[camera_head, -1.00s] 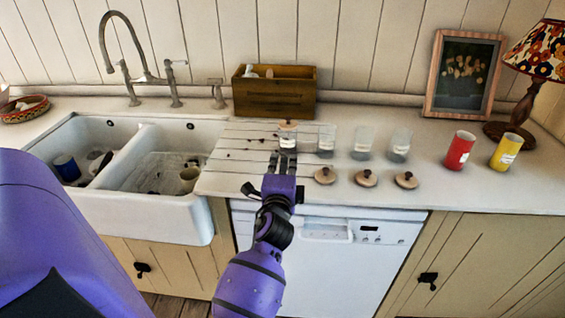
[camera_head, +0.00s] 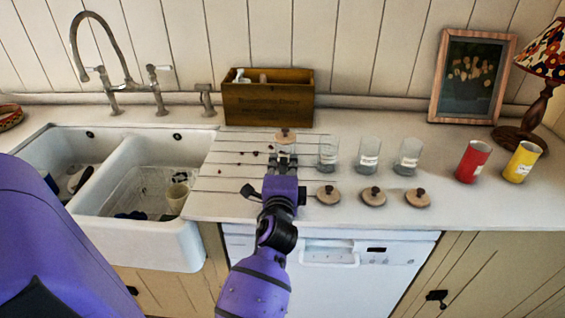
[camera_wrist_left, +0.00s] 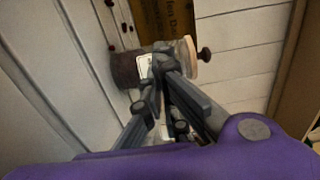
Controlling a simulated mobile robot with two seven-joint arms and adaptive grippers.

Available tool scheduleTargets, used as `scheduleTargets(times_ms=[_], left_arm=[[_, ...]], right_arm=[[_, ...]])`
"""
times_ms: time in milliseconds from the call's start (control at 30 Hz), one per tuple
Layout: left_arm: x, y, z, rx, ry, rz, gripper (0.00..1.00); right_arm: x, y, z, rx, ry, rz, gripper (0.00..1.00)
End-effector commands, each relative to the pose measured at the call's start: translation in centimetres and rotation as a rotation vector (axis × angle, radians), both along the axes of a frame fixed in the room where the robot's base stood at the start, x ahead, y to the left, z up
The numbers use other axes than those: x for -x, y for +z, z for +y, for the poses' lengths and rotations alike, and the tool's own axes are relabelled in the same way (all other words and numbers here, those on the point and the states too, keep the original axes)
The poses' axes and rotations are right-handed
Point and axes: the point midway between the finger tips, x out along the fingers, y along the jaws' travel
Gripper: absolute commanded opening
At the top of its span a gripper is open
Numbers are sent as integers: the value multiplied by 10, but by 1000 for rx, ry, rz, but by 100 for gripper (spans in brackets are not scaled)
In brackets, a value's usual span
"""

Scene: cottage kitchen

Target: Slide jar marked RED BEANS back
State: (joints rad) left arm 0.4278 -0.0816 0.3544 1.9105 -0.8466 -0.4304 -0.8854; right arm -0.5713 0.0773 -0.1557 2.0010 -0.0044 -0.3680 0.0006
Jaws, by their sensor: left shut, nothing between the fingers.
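A glass jar with a wooden lid (camera_head: 285,136) stands on the white counter, at the left end of a row of jars. My left gripper (camera_head: 284,168) is shut and empty, right in front of this jar and hiding its lower part. In the left wrist view the jar (camera_wrist_left: 126,68) shows dark contents and a pale lid with a dark knob. The shut fingers (camera_wrist_left: 156,72) are at its side, over part of a white label; I cannot read the label or tell for certain whether they touch. My right gripper is not in view.
A wooden box (camera_head: 268,101) stands behind the jar, with a gap between. Three open jars (camera_head: 369,155) stand to the right, with loose lids (camera_head: 373,197) before them. A red can (camera_head: 472,162) and yellow can (camera_head: 521,163) are farther right. The sink (camera_head: 140,200) is left.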

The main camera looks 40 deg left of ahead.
Motion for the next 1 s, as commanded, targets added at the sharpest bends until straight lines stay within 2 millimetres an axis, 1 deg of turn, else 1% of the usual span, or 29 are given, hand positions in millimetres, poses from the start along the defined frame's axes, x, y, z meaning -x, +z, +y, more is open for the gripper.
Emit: scheduleTargets(times_ms=[400, 467, 567, 800, 900, 1000], left_arm=[[0, 0, -1, 1, 0, -1, 0], [-3, 0, 1, -1, 0, -1, 0], [-17, 1, 9, -2, -1, -2, 0], [-68, -1, 40, -2, -1, 0, 0], [-81, -2, 49, 0, 0, 1, 0], [-88, -1, 53, 1, 0, 1, 0]], right_arm=[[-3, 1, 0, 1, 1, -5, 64], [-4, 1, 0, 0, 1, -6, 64], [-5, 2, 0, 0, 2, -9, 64], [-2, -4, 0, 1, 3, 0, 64], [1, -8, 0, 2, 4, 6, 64], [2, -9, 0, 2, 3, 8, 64]])
